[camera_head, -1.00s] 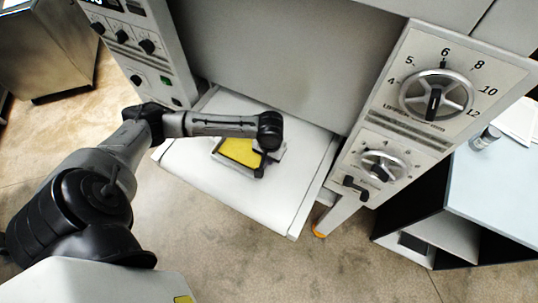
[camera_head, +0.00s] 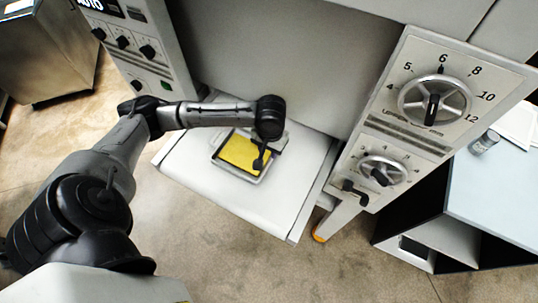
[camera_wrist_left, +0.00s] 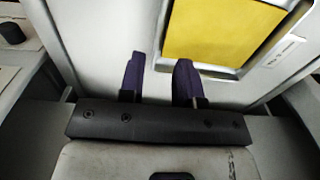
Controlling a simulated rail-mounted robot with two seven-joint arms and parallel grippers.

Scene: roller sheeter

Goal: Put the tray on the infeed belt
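The tray (camera_head: 217,146) is a shallow metal tray with a yellow sheet (camera_head: 240,152) in it. It lies flat on the white infeed belt (camera_head: 210,185) in front of the machine. In the left wrist view the tray's rim (camera_wrist_left: 283,55) and yellow sheet (camera_wrist_left: 215,30) show at the upper right. My left gripper (camera_head: 259,160) is above the tray's right side in the head view. Its two dark fingers (camera_wrist_left: 159,70) stand apart with nothing between them, beside the tray. My right gripper is not in view.
A control panel with a large numbered dial (camera_head: 433,102) and a small crank dial (camera_head: 382,174) stands right of the belt. A panel with knobs (camera_head: 122,43) stands left. A pale side table (camera_head: 500,190) is at the far right.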

